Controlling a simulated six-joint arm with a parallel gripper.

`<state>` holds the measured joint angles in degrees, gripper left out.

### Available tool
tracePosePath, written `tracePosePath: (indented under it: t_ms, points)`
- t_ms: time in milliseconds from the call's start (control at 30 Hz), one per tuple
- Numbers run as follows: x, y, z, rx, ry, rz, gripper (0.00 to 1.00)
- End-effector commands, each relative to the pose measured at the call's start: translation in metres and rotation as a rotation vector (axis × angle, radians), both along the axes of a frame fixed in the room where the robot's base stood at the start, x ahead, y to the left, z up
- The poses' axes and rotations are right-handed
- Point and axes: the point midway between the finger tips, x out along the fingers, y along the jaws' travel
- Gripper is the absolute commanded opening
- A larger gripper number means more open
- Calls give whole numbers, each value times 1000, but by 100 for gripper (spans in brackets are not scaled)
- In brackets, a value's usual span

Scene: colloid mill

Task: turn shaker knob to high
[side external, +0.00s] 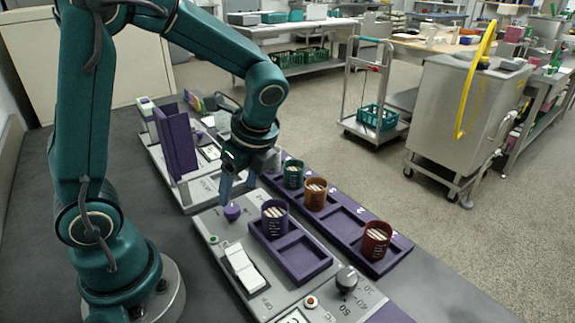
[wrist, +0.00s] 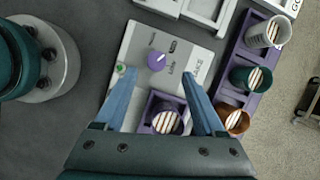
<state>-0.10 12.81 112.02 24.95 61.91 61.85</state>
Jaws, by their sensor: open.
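The purple shaker knob (wrist: 157,61) sits on the light grey shaker panel (wrist: 135,43), with small printed labels around it. A pale mark shows on the knob, but the setting is too small to read surely. In the side view the knob (side external: 232,212) stands at the panel's far left end. My gripper (wrist: 158,74) is open and empty, pointing down, with blue fingers. In the wrist view the knob lies ahead of the gap between the fingertips. In the side view my gripper (side external: 238,192) is just above and behind the knob, seemingly apart from it.
A purple two-slot tray (side external: 307,262) on the shaker holds a purple cup (side external: 275,222). A white rocker switch (side external: 242,268) and black dial (side external: 346,280) are nearby. A purple rack (side external: 345,239) holds teal, orange and red cups. A purple upright block (side external: 176,143) stands behind.

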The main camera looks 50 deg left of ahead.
Motion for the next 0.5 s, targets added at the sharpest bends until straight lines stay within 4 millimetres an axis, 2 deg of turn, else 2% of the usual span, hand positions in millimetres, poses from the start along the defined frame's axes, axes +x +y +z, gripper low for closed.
tracePosePath:
  t_ms: [500]
  points:
    - [-8, 17, -50, -1, 32, 4, 71]
